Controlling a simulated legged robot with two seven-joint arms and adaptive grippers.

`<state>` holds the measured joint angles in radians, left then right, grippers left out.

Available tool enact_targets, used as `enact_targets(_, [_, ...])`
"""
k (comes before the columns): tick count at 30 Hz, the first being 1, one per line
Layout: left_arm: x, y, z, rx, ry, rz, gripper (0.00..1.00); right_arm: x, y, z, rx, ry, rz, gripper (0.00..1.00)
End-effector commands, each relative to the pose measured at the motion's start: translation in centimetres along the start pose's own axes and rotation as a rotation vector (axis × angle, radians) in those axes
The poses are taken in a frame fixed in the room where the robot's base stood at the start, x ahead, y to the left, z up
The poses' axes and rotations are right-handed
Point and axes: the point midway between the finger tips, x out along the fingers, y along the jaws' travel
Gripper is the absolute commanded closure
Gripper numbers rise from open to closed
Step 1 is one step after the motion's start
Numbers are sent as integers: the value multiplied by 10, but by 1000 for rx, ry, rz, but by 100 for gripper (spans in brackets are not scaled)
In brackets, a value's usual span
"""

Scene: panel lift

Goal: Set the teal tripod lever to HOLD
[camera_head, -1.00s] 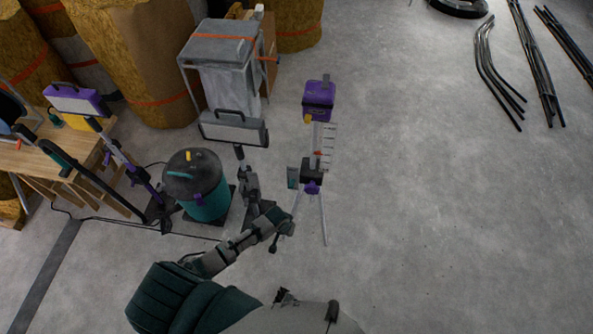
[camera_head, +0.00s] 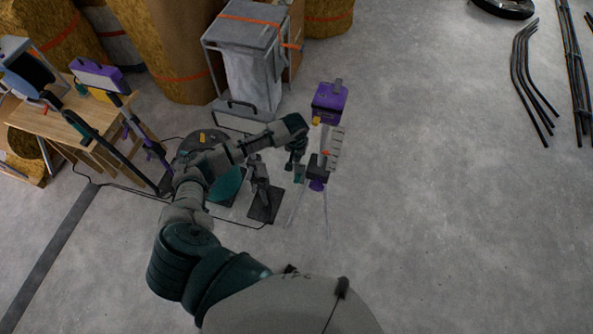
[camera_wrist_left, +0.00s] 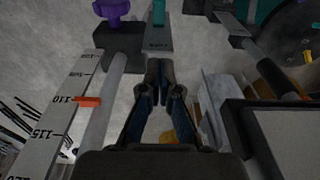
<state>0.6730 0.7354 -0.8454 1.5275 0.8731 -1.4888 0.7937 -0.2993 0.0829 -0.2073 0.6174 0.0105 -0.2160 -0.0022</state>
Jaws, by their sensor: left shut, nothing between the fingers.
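The tripod (camera_head: 327,205) stands on the floor in the middle of the head view, with a purple box (camera_head: 328,103) on top. The teal lever (camera_wrist_left: 158,12) shows at the top of the left wrist view, at the far end of a small grey plate (camera_wrist_left: 158,42) beside the tripod's dark block (camera_wrist_left: 118,45). The plate's lettering is too small to read surely. In the head view the teal piece (camera_head: 299,173) is small and partly crowded by my gripper. My left gripper (camera_wrist_left: 160,68) is shut and empty, its tips near the plate's near edge, apart from the lever. My right gripper is out of view.
The tripod's scale (camera_wrist_left: 60,110) with an orange pointer (camera_wrist_left: 88,101) runs along the left in the wrist view.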

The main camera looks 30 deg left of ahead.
Motion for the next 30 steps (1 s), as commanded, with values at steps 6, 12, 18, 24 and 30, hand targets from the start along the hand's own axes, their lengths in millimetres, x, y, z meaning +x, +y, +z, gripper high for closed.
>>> enact_targets(6, [29, 0, 1, 1, -2, 0, 100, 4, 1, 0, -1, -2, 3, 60])
enact_targets(12, [74, -1, 0, 0, -2, 1, 100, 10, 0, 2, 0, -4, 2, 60])
enact_targets(18, [110, -1, 6, 2, -2, 1, 100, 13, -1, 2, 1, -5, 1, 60])
enact_targets(24, [128, -1, 18, 2, 0, 1, 100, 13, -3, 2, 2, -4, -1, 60])
enact_targets(30, [133, 0, 21, 2, 1, 1, 100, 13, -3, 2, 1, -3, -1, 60])
